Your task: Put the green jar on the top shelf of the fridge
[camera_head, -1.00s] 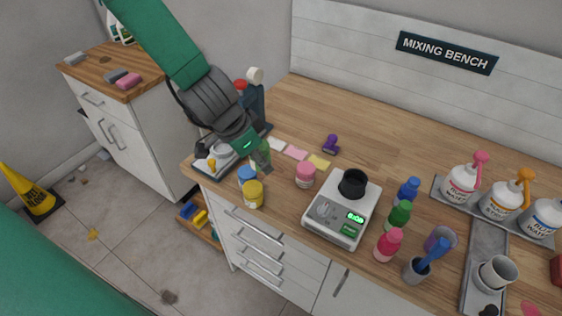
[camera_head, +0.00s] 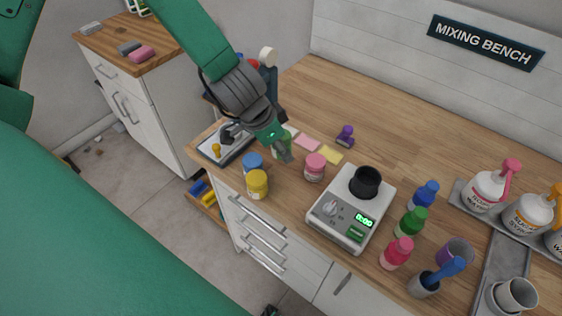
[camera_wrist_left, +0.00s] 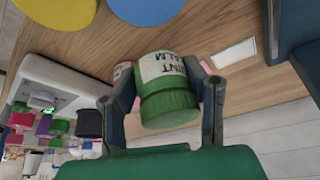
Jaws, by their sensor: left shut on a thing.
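The green jar (camera_head: 281,149) is mostly hidden by my left gripper (camera_head: 280,152) in the head view, at the left end of the mixing bench. In the left wrist view the green jar (camera_wrist_left: 168,95) shows its green lid and a white label. It sits between the two fingers of my left gripper (camera_wrist_left: 160,78), which is shut on it. I cannot tell whether its base touches the bench. The fridge and its top shelf are not in view. My right gripper is not in view.
A blue-lidded jar (camera_head: 253,163), a yellow-lidded jar (camera_head: 257,184) and a pink jar (camera_head: 315,167) stand close by. A scale (camera_head: 340,222) with a black cup is right of them. Cards, a purple stamp (camera_head: 345,135) and a grey tray (camera_head: 225,148) lie around.

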